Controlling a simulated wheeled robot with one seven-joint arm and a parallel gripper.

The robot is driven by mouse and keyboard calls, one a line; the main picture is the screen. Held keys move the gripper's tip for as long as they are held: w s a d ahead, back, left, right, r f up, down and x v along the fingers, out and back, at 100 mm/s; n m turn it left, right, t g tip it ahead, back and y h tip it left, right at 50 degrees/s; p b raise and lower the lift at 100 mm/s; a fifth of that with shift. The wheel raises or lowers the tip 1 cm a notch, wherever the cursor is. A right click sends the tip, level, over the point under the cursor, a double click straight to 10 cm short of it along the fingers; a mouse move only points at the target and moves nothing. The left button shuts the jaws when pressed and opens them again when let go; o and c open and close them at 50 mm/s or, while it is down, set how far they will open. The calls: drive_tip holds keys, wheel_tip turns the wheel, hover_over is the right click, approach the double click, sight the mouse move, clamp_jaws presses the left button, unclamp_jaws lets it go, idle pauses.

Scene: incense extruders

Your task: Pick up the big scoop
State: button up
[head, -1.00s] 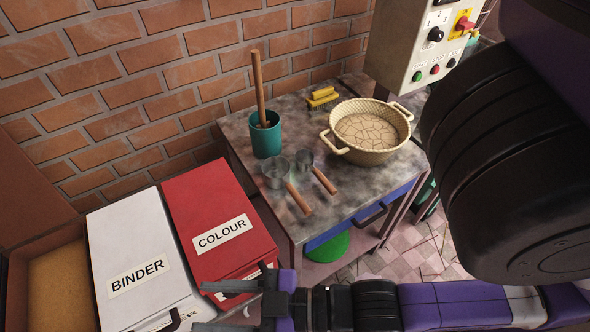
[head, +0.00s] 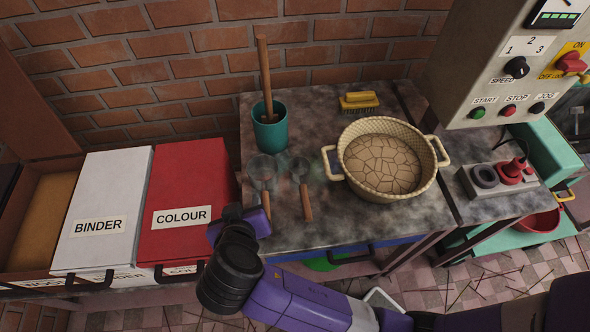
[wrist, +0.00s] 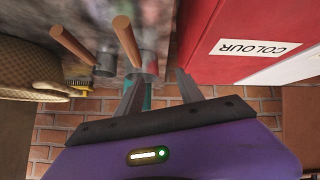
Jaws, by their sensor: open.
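The big scoop (head: 262,170) lies on the stained table, with a grey metal cup and a wooden handle towards the table's front edge. It also shows in the wrist view (wrist: 125,40), its cup just beyond the left fingertip. A smaller scoop (head: 300,170) lies to its right, and in the wrist view (wrist: 70,45) it is to the left. My gripper (wrist: 160,92) is open and empty, apart from both scoops. In the head view my gripper (head: 236,216) is at the table's front left corner, left of the big scoop's handle; its fingers are mostly hidden there.
A teal cup (head: 270,130) holding a wooden stick stands behind the scoops. A woven basket (head: 390,195) stands to the right and a yellow brush (head: 359,101) behind. The red COLOUR box (head: 190,180) and white BINDER box (head: 105,200) are on the left. A control box (head: 500,75) stands right.

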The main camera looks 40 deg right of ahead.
sight(264, 199)
drive_tip(key=s+d, duration=0.1)
drive_tip(key=s+d+f+m+g+h, duration=0.1)
drive_tip(key=shift+s+d, duration=0.15)
drive_tip(key=shift+s, duration=0.2)
drive_tip(key=shift+d+f+m+g, duration=0.2)
drive_tip(key=shift+f+m+g, duration=0.1)
drive_tip(key=shift+m, duration=0.1)
drive_tip(key=shift+x, duration=0.8)
drive_tip(key=p+x, duration=0.1)
drive_tip(key=x, duration=0.4)
drive_tip(key=shift+w+d+f, duration=0.1)
drive_tip(key=shift+w+d, duration=0.05)
drive_tip(key=shift+w, duration=0.2)
clamp_jaws()
